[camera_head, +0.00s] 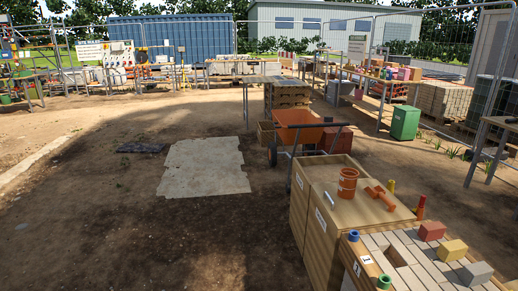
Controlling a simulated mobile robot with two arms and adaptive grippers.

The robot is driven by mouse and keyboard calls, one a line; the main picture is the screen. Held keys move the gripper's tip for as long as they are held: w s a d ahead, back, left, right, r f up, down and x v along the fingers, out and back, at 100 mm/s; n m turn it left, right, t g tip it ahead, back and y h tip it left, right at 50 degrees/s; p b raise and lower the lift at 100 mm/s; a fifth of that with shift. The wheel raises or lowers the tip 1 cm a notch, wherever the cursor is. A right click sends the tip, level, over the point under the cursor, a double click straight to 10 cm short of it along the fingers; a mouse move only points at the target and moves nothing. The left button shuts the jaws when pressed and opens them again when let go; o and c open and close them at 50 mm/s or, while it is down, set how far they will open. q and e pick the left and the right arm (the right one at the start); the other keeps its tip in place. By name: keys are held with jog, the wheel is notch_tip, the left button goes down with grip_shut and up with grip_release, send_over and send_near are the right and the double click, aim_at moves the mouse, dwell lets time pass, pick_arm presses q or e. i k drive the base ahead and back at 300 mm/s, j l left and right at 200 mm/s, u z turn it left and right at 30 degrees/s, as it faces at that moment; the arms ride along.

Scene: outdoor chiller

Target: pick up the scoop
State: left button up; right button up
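An orange tool with a handle (380,197), which looks like the scoop, lies on top of a wooden cabinet (322,225) at the right front. An orange cup-like container (347,183) stands on the same top, just left of it. The tool's exact shape is too small to tell. Neither of my grippers shows in the head view.
A white-topped table (430,262) with several coloured blocks and rings stands in front of the cabinet. An orange wheelbarrow (298,133) stands behind it. A green bin (405,122) is farther back right.

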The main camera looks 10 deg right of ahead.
aim_at(381, 196)
jog(key=i+j, duration=0.1)
jog(key=i, duration=2.1)
jog(key=l+z, duration=0.05)
jog(key=l, duration=0.05)
